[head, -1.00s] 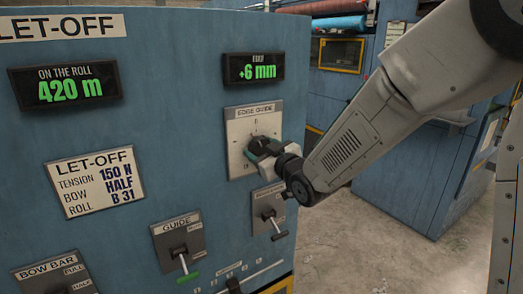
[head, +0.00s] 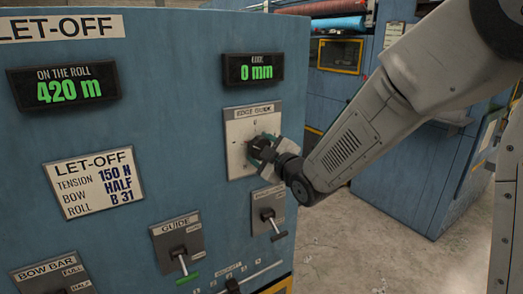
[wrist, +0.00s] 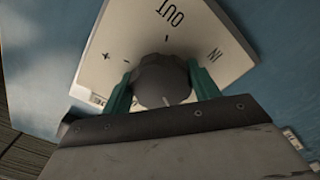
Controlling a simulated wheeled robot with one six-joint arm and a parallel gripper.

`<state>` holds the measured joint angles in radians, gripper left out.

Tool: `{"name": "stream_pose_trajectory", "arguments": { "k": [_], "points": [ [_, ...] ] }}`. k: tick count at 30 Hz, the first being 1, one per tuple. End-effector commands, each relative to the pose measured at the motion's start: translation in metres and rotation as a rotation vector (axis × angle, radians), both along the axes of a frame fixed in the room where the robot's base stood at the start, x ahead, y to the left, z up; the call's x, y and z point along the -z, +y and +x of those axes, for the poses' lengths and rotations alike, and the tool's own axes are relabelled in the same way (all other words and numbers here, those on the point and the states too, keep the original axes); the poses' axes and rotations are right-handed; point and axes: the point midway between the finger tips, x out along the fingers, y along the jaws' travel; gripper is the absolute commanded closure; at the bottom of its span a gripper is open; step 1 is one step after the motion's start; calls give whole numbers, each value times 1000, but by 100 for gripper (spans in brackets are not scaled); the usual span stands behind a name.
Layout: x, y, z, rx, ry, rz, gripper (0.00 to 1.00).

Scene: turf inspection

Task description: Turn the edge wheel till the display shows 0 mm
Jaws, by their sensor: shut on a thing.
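The edge wheel is a dark round knob (wrist: 162,80) on a pale plate (head: 234,134) labelled EDGE GUIDE, on the blue panel. In the wrist view the plate carries the words IN and OUT and plus and minus marks. My gripper (head: 259,149) is shut on the knob, with one green finger on each side of it in the wrist view (wrist: 160,88). In the head view my gripper hides part of the knob. The display (head: 253,69) above the plate shows 0 mm in green.
Another display (head: 63,88) reads 420 m. A LET-OFF card (head: 94,181) is below it. Levers stand close by: the GUIDE lever (head: 178,250) and one just below my gripper (head: 270,215). Open floor (head: 350,235) lies right of the panel.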

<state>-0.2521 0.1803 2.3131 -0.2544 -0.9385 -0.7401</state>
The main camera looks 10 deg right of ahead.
Motion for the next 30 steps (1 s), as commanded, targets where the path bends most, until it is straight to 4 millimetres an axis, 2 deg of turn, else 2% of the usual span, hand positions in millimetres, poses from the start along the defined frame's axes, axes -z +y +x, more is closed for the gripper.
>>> {"name": "stream_pose_trajectory", "arguments": {
  "k": [12, 13, 15, 25, 30],
  "points": [
    [0, 0, 0, -1, -2, -6, 62],
    [0, 0, 0, -1, -2, -6, 34],
    [0, 0, 0, -1, -2, -6, 18],
    [0, -2, -3, 0, -2, -4, 18],
    [-1, -12, -24, 1, -2, -4, 18]
  ]
}}
